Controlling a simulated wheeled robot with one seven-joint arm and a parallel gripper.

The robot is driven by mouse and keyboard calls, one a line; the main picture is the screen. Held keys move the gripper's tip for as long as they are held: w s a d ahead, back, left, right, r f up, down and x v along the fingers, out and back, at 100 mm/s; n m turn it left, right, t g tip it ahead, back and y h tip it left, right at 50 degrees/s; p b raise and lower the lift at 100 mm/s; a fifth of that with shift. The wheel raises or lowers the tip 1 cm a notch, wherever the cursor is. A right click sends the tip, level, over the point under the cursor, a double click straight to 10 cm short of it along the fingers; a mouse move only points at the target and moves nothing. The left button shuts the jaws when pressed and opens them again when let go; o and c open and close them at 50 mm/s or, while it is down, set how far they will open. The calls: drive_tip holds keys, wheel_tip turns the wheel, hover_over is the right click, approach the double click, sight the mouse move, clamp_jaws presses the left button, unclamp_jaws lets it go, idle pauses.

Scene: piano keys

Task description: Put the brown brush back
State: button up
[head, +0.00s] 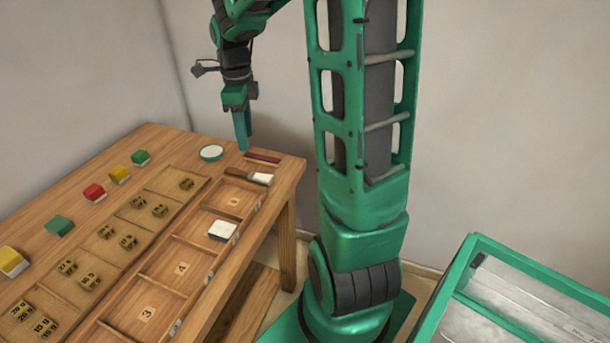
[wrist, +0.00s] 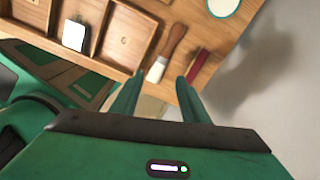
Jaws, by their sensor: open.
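The brown brush (head: 238,173) lies flat near the far right end of the wooden table, its pale bristles toward the table's right edge. It also shows in the wrist view (wrist: 175,40), its bristle end ahead of the gap between my fingers. My gripper (head: 243,149) points down above the far end of the table, beyond the brush and near a dark red bar (head: 262,158). In the wrist view my gripper (wrist: 160,78) has its two fingers apart with nothing held between them. The brush's marked place cannot be told from these frames.
A round white dish with a teal rim (head: 211,153) sits left of the bar. Numbered shallow compartments run along the table's right side; one holds a white block (head: 222,230). Several coloured blocks (head: 94,193) line the left. A green-framed bin (head: 530,300) stands at lower right.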

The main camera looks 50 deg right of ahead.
drive_tip(key=s+a+n, duration=0.2)
drive_tip(key=s+n, duration=1.9)
drive_tip(key=s, duration=0.5)
drive_tip(key=shift+s+a+n, duration=0.25)
drive_tip(key=shift+n, duration=0.15)
